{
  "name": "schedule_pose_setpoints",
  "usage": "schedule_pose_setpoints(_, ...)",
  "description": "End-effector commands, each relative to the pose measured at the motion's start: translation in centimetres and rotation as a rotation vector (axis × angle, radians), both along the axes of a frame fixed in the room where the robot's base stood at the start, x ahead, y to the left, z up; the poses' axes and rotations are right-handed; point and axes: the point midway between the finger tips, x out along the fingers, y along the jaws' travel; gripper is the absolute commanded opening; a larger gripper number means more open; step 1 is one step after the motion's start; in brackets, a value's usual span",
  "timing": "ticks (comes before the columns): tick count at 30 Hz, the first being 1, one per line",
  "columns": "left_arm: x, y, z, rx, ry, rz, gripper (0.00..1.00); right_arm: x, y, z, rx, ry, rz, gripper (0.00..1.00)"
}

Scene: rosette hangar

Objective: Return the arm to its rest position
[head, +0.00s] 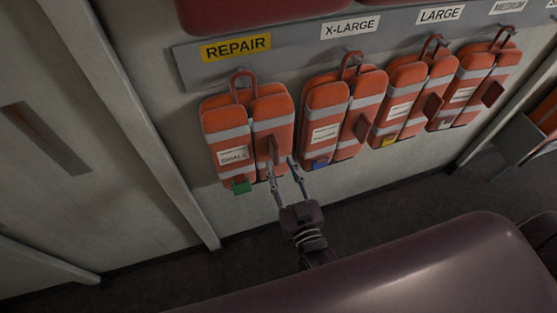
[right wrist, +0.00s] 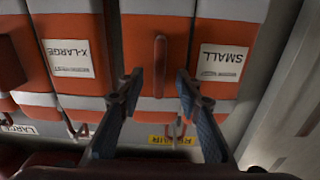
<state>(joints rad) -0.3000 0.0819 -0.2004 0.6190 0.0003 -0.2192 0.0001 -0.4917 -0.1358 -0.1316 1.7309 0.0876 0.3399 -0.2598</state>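My right gripper (head: 282,166) is low in front of the wall, its two fingers spread apart and pointing at the orange life vest (head: 221,124) under the REPAIR sign. In the right wrist view the gripper (right wrist: 158,84) is open with nothing between its fingertips. The vest's dark red handle (right wrist: 160,66) shows in line with the gap, beyond the tips. The vest has a SMALL label (right wrist: 222,63) and a green tag (head: 241,187). It hangs by a loop from a hook. My left gripper is not in view.
An orange vest with a blue tag (head: 320,164) hangs close on the right under the X-LARGE sign (head: 350,27). Two more vests (head: 399,92) (head: 466,93) hang farther right. A grey wall post (head: 150,130) stands at left. Open floor (head: 250,245) lies below.

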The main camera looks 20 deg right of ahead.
Motion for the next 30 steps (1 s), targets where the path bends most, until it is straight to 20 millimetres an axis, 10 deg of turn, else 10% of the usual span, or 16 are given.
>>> schedule_pose_setpoints(12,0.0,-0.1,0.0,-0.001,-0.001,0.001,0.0,-8.1,-0.1,0.0,0.001,-0.003,0.0,0.32)
schedule_pose_setpoints(23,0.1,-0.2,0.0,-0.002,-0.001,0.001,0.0,-9.1,-0.1,-0.1,0.001,-0.003,0.002,0.32)
schedule_pose_setpoints(26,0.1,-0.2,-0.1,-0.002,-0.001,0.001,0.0,-9.2,0.3,-2.0,-0.001,0.035,0.017,0.32)
schedule_pose_setpoints(30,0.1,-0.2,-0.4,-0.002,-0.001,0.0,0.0,-10.0,1.6,-9.2,-0.007,0.186,0.073,0.32)
